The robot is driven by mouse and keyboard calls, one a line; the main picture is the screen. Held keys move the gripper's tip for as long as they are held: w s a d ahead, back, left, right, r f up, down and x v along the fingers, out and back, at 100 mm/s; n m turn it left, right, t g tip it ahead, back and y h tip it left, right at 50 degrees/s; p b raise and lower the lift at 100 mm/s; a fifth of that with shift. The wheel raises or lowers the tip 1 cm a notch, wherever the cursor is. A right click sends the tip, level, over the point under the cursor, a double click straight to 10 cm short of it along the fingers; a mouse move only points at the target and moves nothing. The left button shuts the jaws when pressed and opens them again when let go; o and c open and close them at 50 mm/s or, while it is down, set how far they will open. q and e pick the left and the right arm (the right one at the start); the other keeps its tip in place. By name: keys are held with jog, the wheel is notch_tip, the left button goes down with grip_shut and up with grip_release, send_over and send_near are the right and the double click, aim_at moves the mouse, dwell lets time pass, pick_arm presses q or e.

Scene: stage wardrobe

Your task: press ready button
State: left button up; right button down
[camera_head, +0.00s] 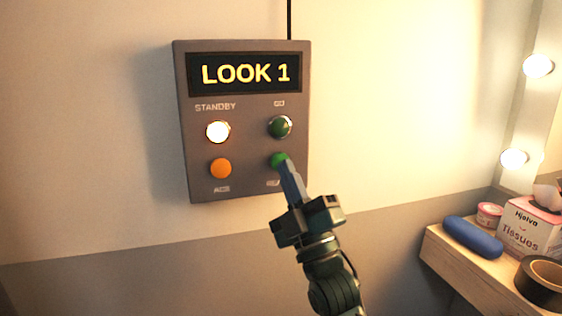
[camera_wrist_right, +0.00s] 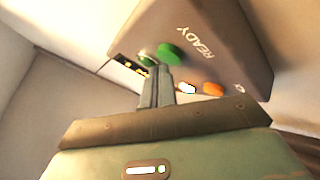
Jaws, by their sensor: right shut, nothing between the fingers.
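The grey wall panel (camera_head: 245,187) has a display reading "LOOK 1" and two rows of lamps and buttons. The ready button (camera_head: 277,159) is the green one at lower right; in the right wrist view it is the green cap (camera_wrist_right: 172,54) beside the word "READY". My right gripper (camera_head: 284,170) is shut and empty, its fingertips over the button's lower right edge in the head view. In the wrist view the fingertips (camera_wrist_right: 155,71) are right by the green cap. I cannot tell whether they touch it. My left gripper is out of view.
A lit white STANDBY lamp (camera_head: 217,131), a dark green lamp (camera_head: 280,127) and an orange button (camera_head: 220,168) share the panel. At right, a wooden shelf (camera_head: 447,259) holds a blue case (camera_head: 472,237), a tissue box (camera_head: 529,228) and a tape roll (camera_head: 541,287).

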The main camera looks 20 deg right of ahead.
jog(key=shift+s, duration=0.3)
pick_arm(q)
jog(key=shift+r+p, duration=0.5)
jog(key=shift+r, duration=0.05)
pick_arm(e)
jog(key=s, duration=0.5)
jog(key=shift+d, duration=0.1)
notch_tip(320, 180, down, 23)
jog(key=s+m+g+h+p, duration=0.2)
jog(key=m+g, duration=0.5)
jog(key=g, duration=0.1)
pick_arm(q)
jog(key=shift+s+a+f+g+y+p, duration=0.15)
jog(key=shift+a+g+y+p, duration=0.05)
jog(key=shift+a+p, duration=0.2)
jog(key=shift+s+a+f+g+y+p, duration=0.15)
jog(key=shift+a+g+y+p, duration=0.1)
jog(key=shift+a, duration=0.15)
pick_arm(e)
jog(key=s+f+m+g+h, duration=0.1)
jog(key=s+f+m+g, duration=0.4)
jog(key=s+f, duration=0.9)
notch_tip(320, 180, down, 3)
jog(key=g, duration=0.2)
jog(key=shift+s+f+g, duration=0.15)
jog(key=shift+s+g, duration=0.05)
jog(key=shift+g, duration=0.2)
